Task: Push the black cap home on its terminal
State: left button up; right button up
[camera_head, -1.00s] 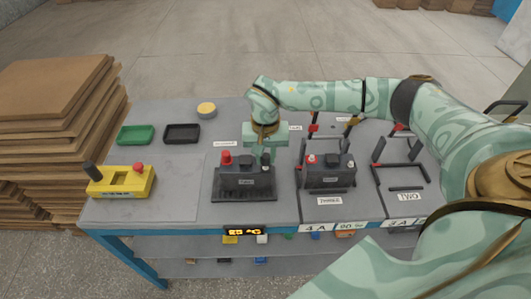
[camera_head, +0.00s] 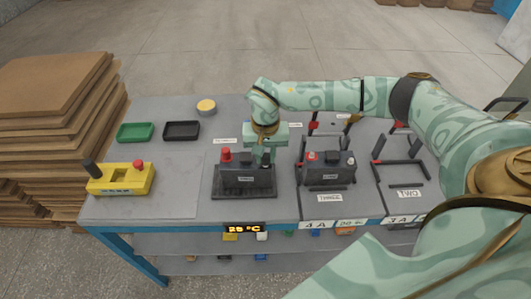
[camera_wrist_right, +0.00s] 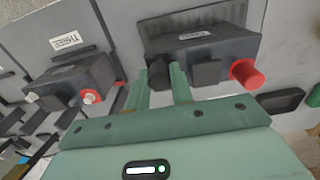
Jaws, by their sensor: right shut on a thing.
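The battery (camera_head: 246,178) stands on a dark tray on the bench. Its left terminal wears a red cap (camera_head: 226,155), which also shows at the right in the right wrist view (camera_wrist_right: 246,73). My right gripper (camera_head: 264,158) points down over the battery's other terminal. In the right wrist view its two fingers (camera_wrist_right: 160,85) are shut on the black cap (camera_wrist_right: 159,72). The cap is at the battery's end, over the terminal. The fingers hide its lower edge, so I cannot tell how far down it sits. My left gripper is not in view.
A second battery (camera_head: 328,167) stands close on the right, behind the label THREE. Frames with red and black bars lie further right. A yellow tester (camera_head: 121,178), a green tray (camera_head: 136,132) and a black tray (camera_head: 181,131) are left.

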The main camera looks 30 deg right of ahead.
jog(key=shift+f, duration=0.45)
dwell(0.8)
jog(key=o, duration=1.5)
jog(key=shift+r, duration=0.1)
jog(key=shift+r+p, duration=3)
jog(key=shift+r, duration=0.5)
jog(key=shift+f, duration=0.1)
